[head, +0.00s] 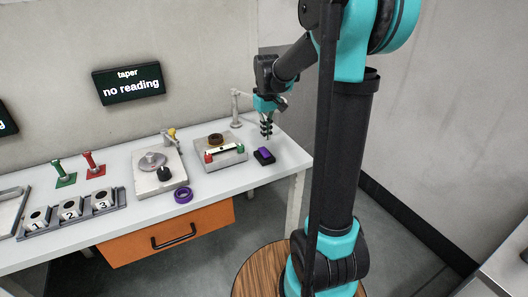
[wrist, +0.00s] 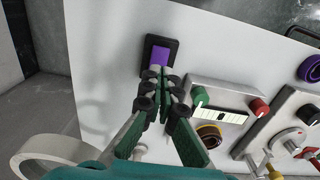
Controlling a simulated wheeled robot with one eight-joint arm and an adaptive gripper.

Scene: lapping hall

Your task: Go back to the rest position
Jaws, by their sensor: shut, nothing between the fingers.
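My gripper (head: 266,132) hangs over the right end of the white table (head: 225,183), fingers pointing down. In the wrist view my gripper (wrist: 160,72) has its fingertips together with nothing between them. Just beyond the tips is a purple block in a small black holder (head: 264,156); the purple top also shows in the wrist view (wrist: 159,57). The fingertips overlap its near edge there, and I cannot tell whether they touch it.
A grey device (head: 232,158) with red and green knobs stands left of the gripper. Further left are a purple ring (head: 183,195), a plate with a dial (head: 158,181), and a numbered rack (head: 75,222). A screen (head: 128,82) reads "taper no reading". A wooden round top (head: 262,272) is in front.

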